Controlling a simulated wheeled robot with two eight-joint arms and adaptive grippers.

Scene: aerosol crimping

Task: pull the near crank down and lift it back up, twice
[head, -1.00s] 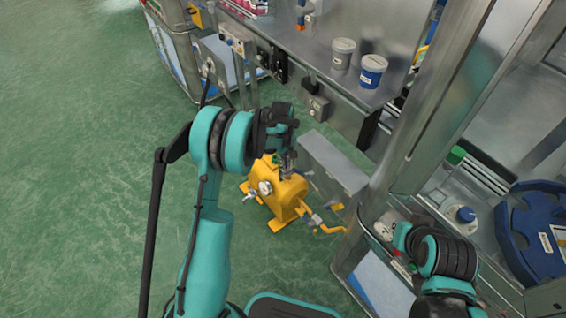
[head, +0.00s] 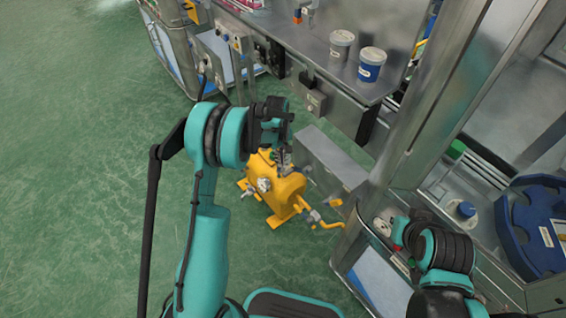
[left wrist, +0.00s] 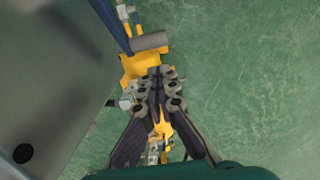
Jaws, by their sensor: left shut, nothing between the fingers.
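A yellow machine (head: 278,192) stands on the green floor, with a round pale fitting on its side and a yellow bent pipe or crank-like arm (head: 328,224) at its lower right. My left gripper (head: 284,160) is above the machine's top, shut and empty. In the left wrist view the fingertips (left wrist: 161,76) are together, just short of a grey cylindrical handle-like part (left wrist: 150,42) beside yellow machine parts (left wrist: 140,68). Whether they touch it cannot be told. Which part is the near crank is unclear. My right arm shows at the right, but its fingers cannot be made out.
A grey box (head: 330,160) stands just right of the machine. A metal post (head: 440,110) and a blue round-edged tray (head: 540,225) are at the right. The floor at left is clear.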

